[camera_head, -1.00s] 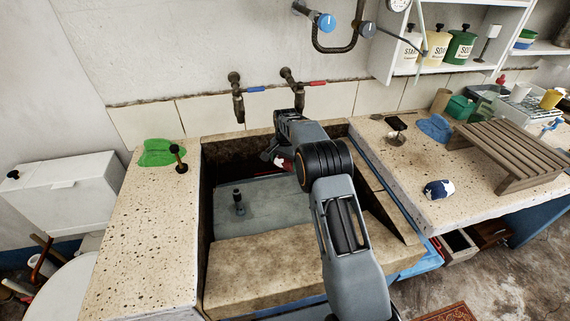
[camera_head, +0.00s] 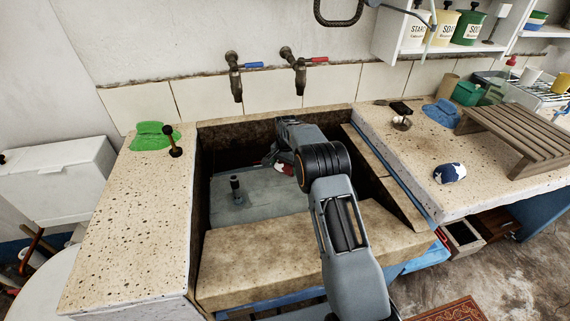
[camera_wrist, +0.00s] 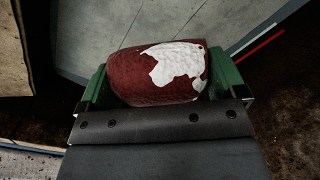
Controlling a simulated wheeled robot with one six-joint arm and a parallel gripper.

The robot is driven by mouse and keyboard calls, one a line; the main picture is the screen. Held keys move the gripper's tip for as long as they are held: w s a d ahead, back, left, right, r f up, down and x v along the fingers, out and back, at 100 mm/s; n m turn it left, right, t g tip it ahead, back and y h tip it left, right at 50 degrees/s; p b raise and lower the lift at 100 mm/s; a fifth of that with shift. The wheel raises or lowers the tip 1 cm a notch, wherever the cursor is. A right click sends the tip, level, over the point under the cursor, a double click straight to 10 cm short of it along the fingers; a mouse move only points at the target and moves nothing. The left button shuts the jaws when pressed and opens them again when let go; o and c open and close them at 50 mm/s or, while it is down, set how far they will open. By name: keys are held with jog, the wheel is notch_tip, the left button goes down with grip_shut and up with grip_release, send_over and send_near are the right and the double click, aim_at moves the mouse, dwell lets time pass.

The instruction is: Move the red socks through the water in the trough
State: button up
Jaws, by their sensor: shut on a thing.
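The red socks (camera_wrist: 150,80), a dark red roll with a white patch, sit between the green fingers of my gripper (camera_wrist: 160,82) in the wrist view. My gripper is shut on them. In the head view the socks (camera_head: 284,168) show only as a small red and white bit beside my gripper (camera_head: 276,162), mostly hidden by my arm. They are inside the stone trough (camera_head: 290,255), over the grey-blue water area (camera_head: 262,192) towards its back. I cannot tell whether they touch the water.
A dark upright peg (camera_head: 236,188) stands in the trough, left of my gripper. Taps (camera_head: 236,78) hang above the back edge. A green cloth (camera_head: 152,136) lies on the left ledge. A blue and white bundle (camera_head: 450,173) and a slatted wooden rack (camera_head: 515,145) are on the right counter.

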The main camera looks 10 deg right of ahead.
jog(key=shift+f+b, duration=4.15)
jog(key=shift+f, duration=2.7)
jog(key=shift+a, duration=1.55)
jog(key=shift+d, duration=0.15)
jog(key=shift+d, duration=2.95)
jog(key=shift+a, duration=0.1)
